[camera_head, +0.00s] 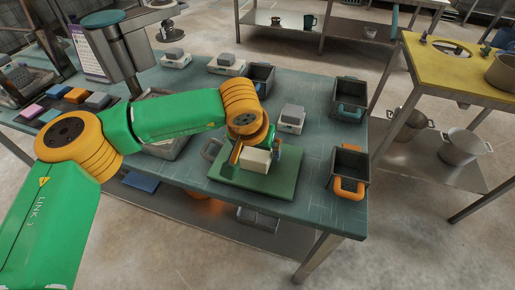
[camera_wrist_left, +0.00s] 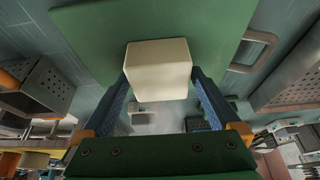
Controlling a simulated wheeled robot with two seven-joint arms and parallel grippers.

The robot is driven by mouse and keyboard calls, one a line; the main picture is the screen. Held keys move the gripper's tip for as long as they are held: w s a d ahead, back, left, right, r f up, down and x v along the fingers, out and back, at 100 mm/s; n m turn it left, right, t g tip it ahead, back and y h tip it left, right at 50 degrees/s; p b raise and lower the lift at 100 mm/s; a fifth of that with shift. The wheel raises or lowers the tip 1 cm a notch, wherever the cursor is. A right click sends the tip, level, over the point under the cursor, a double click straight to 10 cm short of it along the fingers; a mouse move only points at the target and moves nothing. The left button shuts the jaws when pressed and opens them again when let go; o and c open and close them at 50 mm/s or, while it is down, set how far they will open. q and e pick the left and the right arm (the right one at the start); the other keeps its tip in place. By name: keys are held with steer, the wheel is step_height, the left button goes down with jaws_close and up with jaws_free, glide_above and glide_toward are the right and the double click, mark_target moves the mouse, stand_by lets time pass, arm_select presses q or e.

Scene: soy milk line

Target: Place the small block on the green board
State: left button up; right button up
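The small cream block (camera_head: 257,159) is over the middle of the green board (camera_head: 255,187), which lies flat near the table's front edge. My left gripper (camera_head: 256,156) has its fingers on opposite sides of the block. In the left wrist view, the block (camera_wrist_left: 158,68) sits between the two blue finger pads, which look pressed to its sides, and the board (camera_wrist_left: 215,30) fills the area behind it. I cannot tell whether the block's underside touches the board. My right gripper is not in view.
A dark bin with an orange handle (camera_head: 349,169) stands right of the board, and another with a blue handle (camera_head: 349,96) stands farther back. A white-grey device (camera_head: 291,118) sits behind the board. A metal tray (camera_head: 165,143) lies to the left, partly under my arm.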

arm_select(q)
steer(key=shift+r+p, duration=0.35)
steer(key=v, duration=1.1)
steer(key=shift+r+b, duration=0.35)
steer(key=shift+s+f, duration=0.1)
steer(key=shift+s, duration=0.1)
